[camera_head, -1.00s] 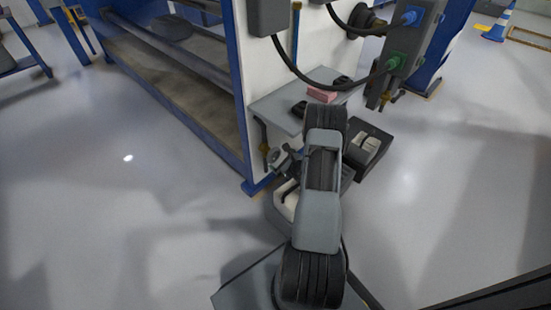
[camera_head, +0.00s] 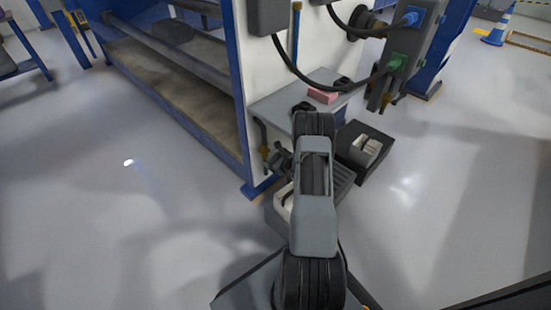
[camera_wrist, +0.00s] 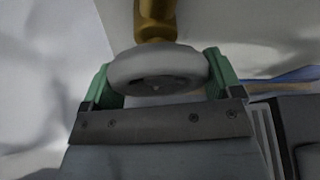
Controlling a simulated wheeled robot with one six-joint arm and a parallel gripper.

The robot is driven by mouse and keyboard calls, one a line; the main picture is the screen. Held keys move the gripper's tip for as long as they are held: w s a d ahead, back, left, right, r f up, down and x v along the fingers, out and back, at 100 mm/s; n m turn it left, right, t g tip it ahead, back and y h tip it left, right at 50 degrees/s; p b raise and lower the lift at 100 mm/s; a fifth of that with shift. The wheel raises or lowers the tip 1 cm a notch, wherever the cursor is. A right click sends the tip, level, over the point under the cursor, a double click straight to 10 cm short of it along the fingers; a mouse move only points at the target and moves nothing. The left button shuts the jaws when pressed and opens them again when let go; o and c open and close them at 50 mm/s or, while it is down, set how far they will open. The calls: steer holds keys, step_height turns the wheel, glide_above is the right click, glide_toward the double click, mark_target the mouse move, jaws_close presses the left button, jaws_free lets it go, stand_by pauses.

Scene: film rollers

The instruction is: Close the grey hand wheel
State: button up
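The grey hand wheel (camera_wrist: 157,68) is in the middle of the wrist view, on a brass stem (camera_wrist: 155,20). My gripper (camera_wrist: 159,78) has one green finger at the wheel's left rim and one at its right rim. Both fingers look to touch the rim, with no clear gap. In the head view my gripper (camera_head: 272,158) is at the brass valve (camera_head: 264,152) below the grey shelf's left corner. The wheel itself is too small and too covered to make out there.
The grey shelf (camera_head: 275,108) on the machine's white side panel carries a pink block (camera_head: 322,95) and dark items. A black bin (camera_head: 360,166) stands on the floor to the right of my arm. Open floor lies to the left.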

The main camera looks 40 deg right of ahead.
steer(key=c, duration=0.3)
steer(key=shift+d, duration=0.3)
steer(key=shift+c, duration=0.5)
steer(key=shift+w+a, duration=0.1)
steer(key=shift+a, duration=0.1)
steer(key=shift+m+g+y+p, duration=0.3)
steer(key=shift+m+y, duration=0.3)
steer(key=shift+m, duration=0.5)
steer(key=shift+a+m+y, duration=0.15)
steer(key=shift+m+y, duration=0.85)
steer(key=shift+m, duration=0.2)
steer(key=m+y, duration=0.2)
steer(key=m, duration=0.1)
steer(key=shift+r+m, duration=0.1)
steer(key=shift+m, duration=0.3)
